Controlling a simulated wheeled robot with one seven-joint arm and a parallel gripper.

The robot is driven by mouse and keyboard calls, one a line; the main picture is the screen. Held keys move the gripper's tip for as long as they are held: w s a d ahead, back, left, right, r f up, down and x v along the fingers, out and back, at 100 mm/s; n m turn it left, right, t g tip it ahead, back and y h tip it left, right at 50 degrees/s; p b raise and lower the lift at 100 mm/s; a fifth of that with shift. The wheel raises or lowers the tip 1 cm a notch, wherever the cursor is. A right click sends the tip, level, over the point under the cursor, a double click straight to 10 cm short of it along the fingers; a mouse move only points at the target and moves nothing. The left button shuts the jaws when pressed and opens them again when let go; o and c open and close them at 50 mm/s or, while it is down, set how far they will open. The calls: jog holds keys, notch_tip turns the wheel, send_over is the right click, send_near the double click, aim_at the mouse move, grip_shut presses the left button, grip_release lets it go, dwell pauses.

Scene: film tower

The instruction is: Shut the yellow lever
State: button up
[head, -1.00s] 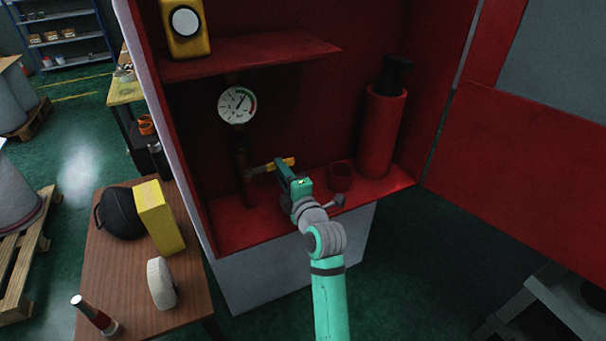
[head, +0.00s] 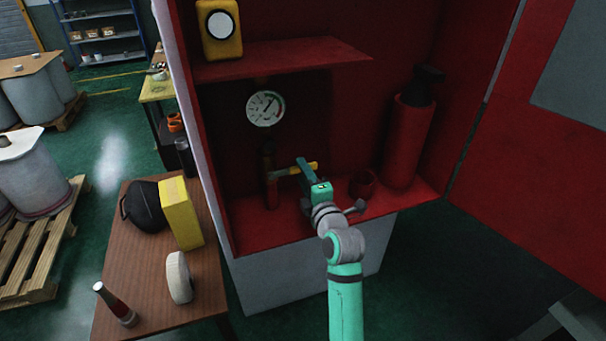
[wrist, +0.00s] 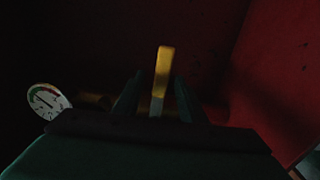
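The yellow lever (head: 312,167) is on the pipe fitting inside the red cabinet, below the pressure gauge. In the head view it points to the right, and my gripper (head: 301,164) partly covers it. In the wrist view the yellow lever (wrist: 164,62) stands upright in the picture, its metal stem lower down. My gripper (wrist: 154,96) has its two fingers apart, one on either side of the lever, with gaps visible. The lever's pivot is hidden behind the gripper.
The pressure gauge (head: 265,108) is above left of the lever. A red cylinder (head: 408,140) and a small red cup (head: 363,184) stand to the right. A red shelf (head: 285,60) is above. The cabinet door (head: 535,150) is open at right.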

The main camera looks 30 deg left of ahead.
jog(key=v, duration=1)
jog(key=shift+s+d, duration=0.3)
